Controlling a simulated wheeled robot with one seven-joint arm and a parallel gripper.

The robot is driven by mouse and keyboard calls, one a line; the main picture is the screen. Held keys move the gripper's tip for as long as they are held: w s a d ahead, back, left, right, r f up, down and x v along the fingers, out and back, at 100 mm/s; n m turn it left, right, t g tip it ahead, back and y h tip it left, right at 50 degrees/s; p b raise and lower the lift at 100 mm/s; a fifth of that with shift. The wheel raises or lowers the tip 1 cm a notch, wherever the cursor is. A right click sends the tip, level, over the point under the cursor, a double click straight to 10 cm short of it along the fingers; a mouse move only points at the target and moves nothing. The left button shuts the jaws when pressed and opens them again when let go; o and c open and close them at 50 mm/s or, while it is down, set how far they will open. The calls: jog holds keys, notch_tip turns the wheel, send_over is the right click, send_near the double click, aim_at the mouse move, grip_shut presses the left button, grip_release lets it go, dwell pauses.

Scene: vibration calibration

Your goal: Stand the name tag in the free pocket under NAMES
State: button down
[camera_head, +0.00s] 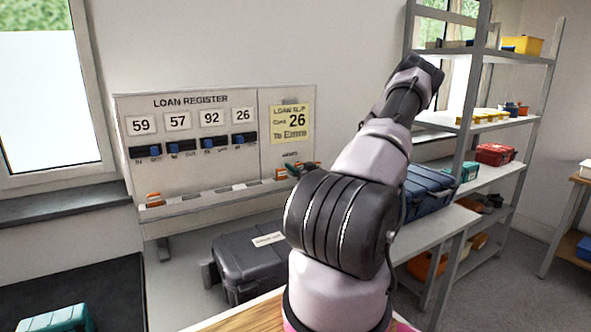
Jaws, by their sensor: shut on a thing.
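The grey loan register board (185,112) stands against the wall. Small orange and dark pieces (281,173) sit under NAMES, too small to tell apart. My arm's big dark joint hides part of that corner, so I cannot tell which pocket there is free. A small orange and white piece (154,200) stands at the left end of the board's ledge.
Number cards 59, 57, 92 and 26 hang above blue sliders (174,148). A dark case (247,262) lies on the bench below the board. A blue case (428,190) is right of my arm, before a metal shelf (520,58) with bins.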

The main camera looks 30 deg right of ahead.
jog(key=shift+f, duration=0.25)
jog(key=shift+f, duration=0.1)
jog(key=shift+f, duration=0.1)
jog(key=shift+c, duration=1.7)
grip_release()
